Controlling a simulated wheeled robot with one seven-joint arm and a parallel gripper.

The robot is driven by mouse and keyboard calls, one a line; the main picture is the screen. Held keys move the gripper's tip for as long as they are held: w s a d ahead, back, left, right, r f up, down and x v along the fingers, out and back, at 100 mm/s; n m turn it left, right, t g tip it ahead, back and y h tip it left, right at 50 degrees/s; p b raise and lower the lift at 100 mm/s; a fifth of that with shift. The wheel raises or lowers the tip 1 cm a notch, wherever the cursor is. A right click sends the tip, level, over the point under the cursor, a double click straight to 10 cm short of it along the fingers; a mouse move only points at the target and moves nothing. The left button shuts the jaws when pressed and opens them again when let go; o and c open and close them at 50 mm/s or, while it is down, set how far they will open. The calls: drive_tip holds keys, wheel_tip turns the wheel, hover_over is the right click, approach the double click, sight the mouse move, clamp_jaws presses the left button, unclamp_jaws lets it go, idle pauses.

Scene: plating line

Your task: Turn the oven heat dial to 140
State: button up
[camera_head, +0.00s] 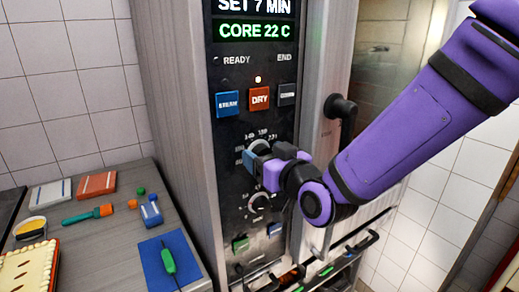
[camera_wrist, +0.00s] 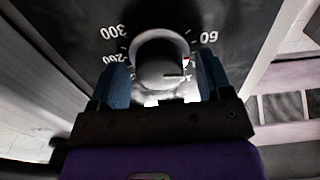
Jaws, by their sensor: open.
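The oven heat dial (camera_head: 259,147) is on the dark oven panel, partly hidden by my gripper in the head view. Labels around its top read about 140, 180 and 220, though small. In the wrist view the round grey dial (camera_wrist: 158,58) sits between my two blue fingers, with 300, 260 and 60 legible around it. A thin dark line on the knob points to the right, near a small red mark; the label there is unreadable. My gripper (camera_head: 257,165) is open, its fingers on either side of the dial (camera_wrist: 163,84); I cannot tell whether they touch it.
The display (camera_head: 254,28) reads SET 7 MIN and CORE 22 C. A lamp glows above the red DRY button (camera_head: 259,98), beside the blue STEAM button (camera_head: 227,103). A second dial (camera_head: 258,202) sits below. A cluttered counter (camera_head: 110,232) stands left.

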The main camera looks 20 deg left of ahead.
drive_tip(key=shift+c, duration=0.4)
drive_tip(key=c, duration=0.8)
drive_tip(key=shift+m, duration=0.4)
drive_tip(key=m, duration=1)
drive_tip(key=shift+w+d+f, duration=0.1)
drive_tip(key=shift+w, duration=0.1)
drive_tip(key=shift+m, duration=0.3)
drive_tip(key=o, duration=0.9)
